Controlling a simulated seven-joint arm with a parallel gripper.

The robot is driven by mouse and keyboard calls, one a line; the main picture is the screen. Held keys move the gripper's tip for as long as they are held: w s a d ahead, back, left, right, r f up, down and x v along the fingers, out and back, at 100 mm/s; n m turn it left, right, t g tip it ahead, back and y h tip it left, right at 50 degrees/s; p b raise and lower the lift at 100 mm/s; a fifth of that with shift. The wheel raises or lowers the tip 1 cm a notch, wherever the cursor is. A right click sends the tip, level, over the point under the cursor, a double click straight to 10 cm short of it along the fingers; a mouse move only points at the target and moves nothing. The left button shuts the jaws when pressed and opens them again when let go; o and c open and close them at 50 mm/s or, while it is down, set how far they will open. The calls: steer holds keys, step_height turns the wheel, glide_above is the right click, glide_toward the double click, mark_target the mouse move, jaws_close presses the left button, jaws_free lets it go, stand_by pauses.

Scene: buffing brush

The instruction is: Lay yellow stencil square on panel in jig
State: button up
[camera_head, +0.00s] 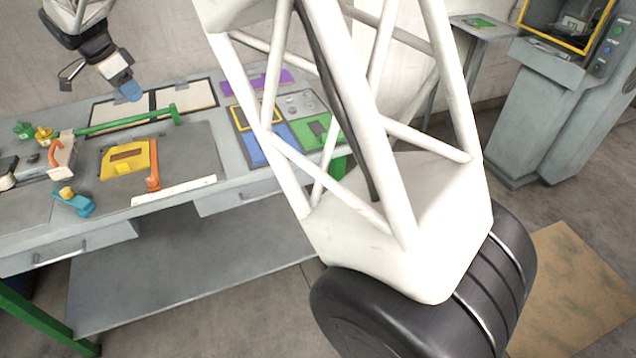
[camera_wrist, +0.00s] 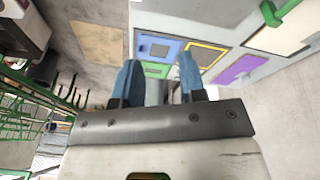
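A flat yellow square with a dark rectangular slot (camera_head: 127,158) lies on the grey work surface at the left of the bench, in the head view. An orange upright piece (camera_head: 153,178) stands at its right front edge. I cannot make out a separate panel under the square. A green bar (camera_head: 125,121) runs behind it. My gripper (camera_head: 131,91) is in the air above the back of the bench, behind the square. In the wrist view, its two blue fingers (camera_wrist: 160,83) are apart with nothing held between them. The square is not visible in the wrist view.
Blue, green, yellow-outlined and purple zones (camera_head: 262,80) lie right of the work surface; they also show in the wrist view (camera_wrist: 235,68). Two cream boards (camera_head: 185,97) are at the back. A blue-and-yellow tool (camera_head: 73,201) and an orange-handled block (camera_head: 60,155) stand left.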

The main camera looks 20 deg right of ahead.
steer(key=s+d+r+n+t+y, duration=0.1)
steer(key=s+d+r+n, duration=0.25)
steer(key=s+d, duration=0.75)
steer(key=s+d+r+n+y, duration=0.1)
steer(key=s+d+r+n, duration=0.25)
steer(key=s+d, duration=0.75)
steer(key=s+d+f+n, duration=0.3)
steer(key=s+d+f, duration=0.1)
steer(key=s, duration=0.8)
steer(key=s+d+f+n+t, duration=0.1)
steer(key=s+d+f+n, duration=0.2)
steer(key=s, duration=0.9)
steer(key=shift+d+f+t+y, duration=0.3)
steer(key=shift+d+f+y, duration=0.1)
steer(key=shift+d+f, duration=0.2)
